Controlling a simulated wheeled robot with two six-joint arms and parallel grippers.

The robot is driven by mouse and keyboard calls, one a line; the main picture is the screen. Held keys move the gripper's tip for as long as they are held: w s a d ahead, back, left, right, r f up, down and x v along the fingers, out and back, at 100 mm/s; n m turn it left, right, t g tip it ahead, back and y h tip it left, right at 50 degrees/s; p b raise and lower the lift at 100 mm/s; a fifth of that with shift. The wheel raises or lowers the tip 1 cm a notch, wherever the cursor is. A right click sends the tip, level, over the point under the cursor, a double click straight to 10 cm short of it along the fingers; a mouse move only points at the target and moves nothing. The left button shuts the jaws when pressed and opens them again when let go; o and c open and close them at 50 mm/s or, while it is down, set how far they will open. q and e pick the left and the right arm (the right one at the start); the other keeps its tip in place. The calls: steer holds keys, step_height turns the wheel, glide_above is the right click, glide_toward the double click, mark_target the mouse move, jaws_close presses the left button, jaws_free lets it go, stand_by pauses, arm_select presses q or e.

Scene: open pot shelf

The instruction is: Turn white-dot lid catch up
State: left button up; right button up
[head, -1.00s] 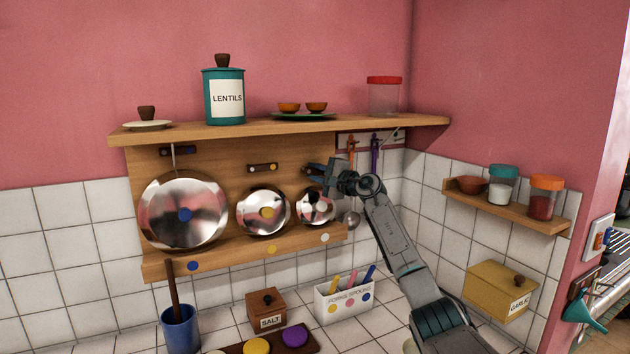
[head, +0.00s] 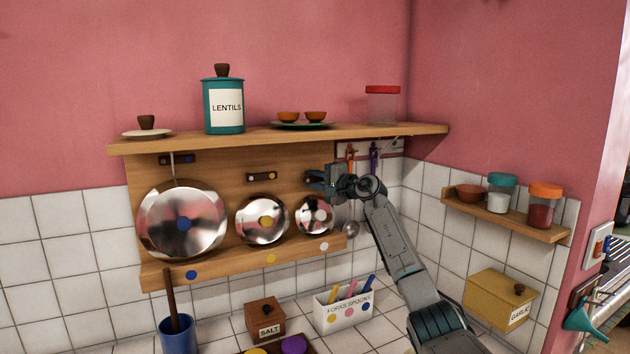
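The white-dot lid (head: 314,217) is the smallest and rightmost of three shiny lids on the wooden rack under the shelf. It stands upright, with a white dot (head: 324,246) on the ledge below it. My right gripper (head: 315,181) is at the rack just above this lid, where its catch sits. The gripper covers most of that catch, so its angle is hidden. The finger gap is too small and dark to read. My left gripper is not in view.
The yellow-dot lid (head: 262,235) and blue-dot lid (head: 182,236) stand to the left. The yellow-dot lid's catch (head: 262,177) lies level. The shelf (head: 270,137) runs above the gripper. Utensils (head: 373,158) hang close on the right. A spoon box (head: 343,315) stands below.

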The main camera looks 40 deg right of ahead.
steer(key=o, duration=0.3)
steer(key=shift+a, duration=0.1)
steer(key=shift+o, duration=0.2)
steer(key=shift+s, duration=0.15)
steer(key=shift+s+d+f+b, duration=0.2)
steer(key=shift+s+b, duration=0.1)
steer(key=s+d+b, duration=0.1)
steer(key=s+b, duration=0.3)
steer(key=s, duration=0.5)
steer(key=shift+s+d+r, duration=0.15)
steer(key=shift+s+r, duration=0.05)
steer(key=shift+s, duration=0.2)
steer(key=shift+f, duration=0.1)
